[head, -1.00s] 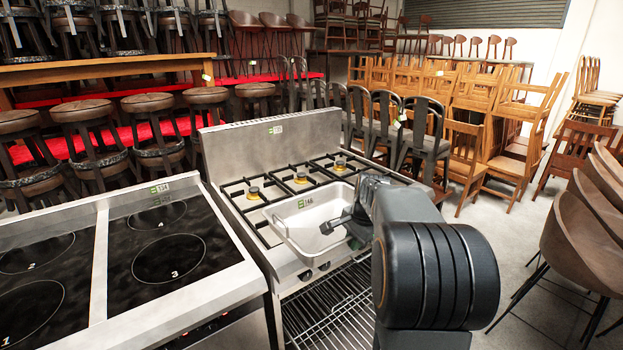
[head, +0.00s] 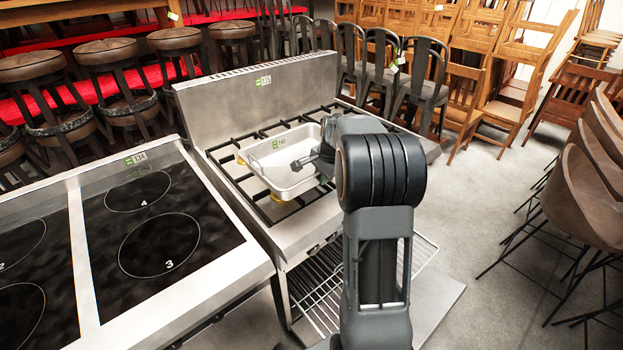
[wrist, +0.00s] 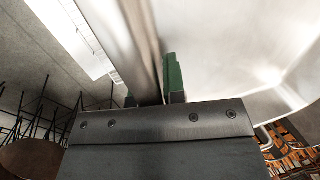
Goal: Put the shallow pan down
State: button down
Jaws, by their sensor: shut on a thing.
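The shallow pan (head: 279,166) is a pale metal rectangular tray with a raised rim and a green-and-white tag. It is over the gas hob (head: 222,152), roughly level, in the head view. I cannot tell whether its base touches the grates. My gripper (head: 322,161) is shut on its right side wall. In the wrist view the pan's wall (wrist: 145,50) runs between the green fingertips (wrist: 152,88), and the pan's bright inside (wrist: 225,60) fills the right. My arm hides part of the pan's right end.
A glass-topped cooker (head: 175,225) stands left of the gas range. The range's steel backsplash (head: 255,88) rises behind the pan. A wire rack (head: 318,290) sits below. Stools, stacked chairs and brown chairs (head: 577,195) stand around; the floor at right is partly clear.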

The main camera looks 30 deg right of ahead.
jog(key=shift+w+f+p, duration=0.45)
jog(key=shift+w+f, duration=0.75)
jog(key=shift+f, duration=0.45)
jog(key=shift+w+f+p, duration=0.4)
jog(key=shift+w+f, duration=0.85)
jog(key=shift+f, duration=0.35)
jog(key=shift+w+f+p, duration=0.45)
jog(key=shift+w+f, duration=0.75)
jog(key=shift+f, duration=0.45)
jog(key=shift+f, duration=0.2)
jog(key=c, duration=1.2)
grip_release()
jog(key=shift+s, duration=0.1)
